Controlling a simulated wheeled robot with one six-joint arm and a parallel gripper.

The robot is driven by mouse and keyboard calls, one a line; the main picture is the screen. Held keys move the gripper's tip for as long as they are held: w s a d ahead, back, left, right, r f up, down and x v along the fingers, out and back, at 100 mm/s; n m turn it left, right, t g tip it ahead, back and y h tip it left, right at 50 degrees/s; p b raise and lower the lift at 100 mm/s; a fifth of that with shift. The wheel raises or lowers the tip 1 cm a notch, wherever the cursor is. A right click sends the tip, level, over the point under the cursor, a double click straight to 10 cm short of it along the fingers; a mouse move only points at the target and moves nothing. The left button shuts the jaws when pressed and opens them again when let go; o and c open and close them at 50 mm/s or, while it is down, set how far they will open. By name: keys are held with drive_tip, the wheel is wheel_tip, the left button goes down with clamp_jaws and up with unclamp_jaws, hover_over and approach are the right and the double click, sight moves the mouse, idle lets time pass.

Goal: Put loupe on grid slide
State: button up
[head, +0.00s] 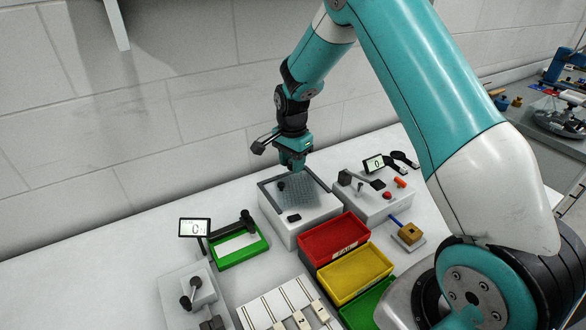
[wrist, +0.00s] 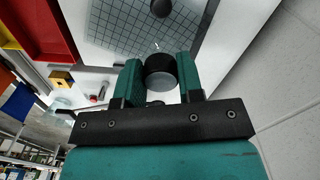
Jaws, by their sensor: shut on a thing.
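My gripper (head: 292,166) is above the white box with the gridded plate. In the wrist view its two green fingers (wrist: 158,66) are closed on a short black cylinder with a grey end, which looks like the loupe (wrist: 160,76). The loupe is hard to make out in the head view. The grid slide looks like the grey gridded plate (head: 305,193) on top of the box; its grid also shows in the wrist view (wrist: 118,28). The held loupe appears to be above the grid; I cannot tell the exact gap.
A small dark round piece (head: 281,186) is on the grid, also in the wrist view (wrist: 161,8). A black block (head: 294,217) sits at the box's front edge. Red (head: 334,238) and yellow (head: 355,274) bins stand in front. A device with a display (head: 374,163) is at right.

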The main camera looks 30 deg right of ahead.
drive_tip(key=shift+f+p, duration=0.35)
drive_tip(key=shift+f, duration=1.45)
drive_tip(key=shift+f, duration=0.1)
drive_tip(key=o, duration=0.9)
wheel_tip(320, 180, up, 12)
drive_tip(key=b, duration=0.3)
drive_tip(key=shift+f+b, duration=0.15)
drive_tip(key=shift+b, duration=0.15)
drive_tip(key=s+a+r+n+y, duration=0.1)
drive_tip(key=s+a+r+n, duration=0.3)
drive_tip(key=s+a+n, duration=0.25)
drive_tip(key=s+a+r+n+y, duration=0.1)
drive_tip(key=s+a+r+n, duration=0.45)
drive_tip(key=s, duration=0.25)
drive_tip(key=s+a+n, duration=0.2)
drive_tip(key=s+n, duration=0.1)
drive_tip(key=s, duration=0.2)
drive_tip(key=s+a+n+y, duration=0.1)
drive_tip(key=s+a+n, duration=0.1)
drive_tip(key=s, duration=0.4)
drive_tip(key=s+a+n+y, duration=0.1)
drive_tip(key=s+a+n, duration=0.1)
drive_tip(key=s+n, duration=0.2)
drive_tip(key=shift+s+r+n, duration=0.15)
drive_tip(key=shift+s, duration=0.35)
drive_tip(key=shift+s+r+n, duration=0.15)
drive_tip(key=shift+s, duration=0.35)
